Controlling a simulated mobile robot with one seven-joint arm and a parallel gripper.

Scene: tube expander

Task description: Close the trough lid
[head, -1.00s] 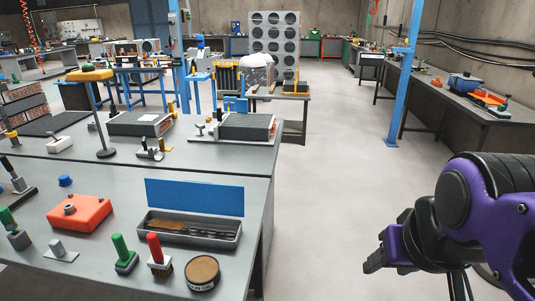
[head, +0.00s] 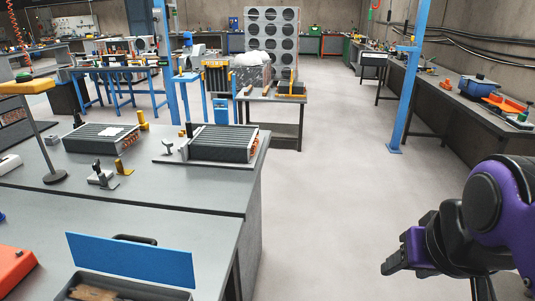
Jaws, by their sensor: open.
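The trough (head: 180,292) is a dark grey tray at the bottom of the head view, on the front edge area of the near bench, partly cut off by the frame. Its blue lid (head: 130,260) stands raised and open along the trough's far side. Some brown content shows inside the trough. My gripper (head: 392,266) is at the lower right, over the open floor, well to the right of the trough and touching nothing. It is open and empty as far as I can see.
The near bench (head: 215,240) carries a red box (head: 12,268) at left. Finned coil units (head: 222,143) and small clamps stand on the bench behind. A blue post (head: 407,100) and a side bench (head: 440,110) are at right. The floor (head: 320,200) between is clear.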

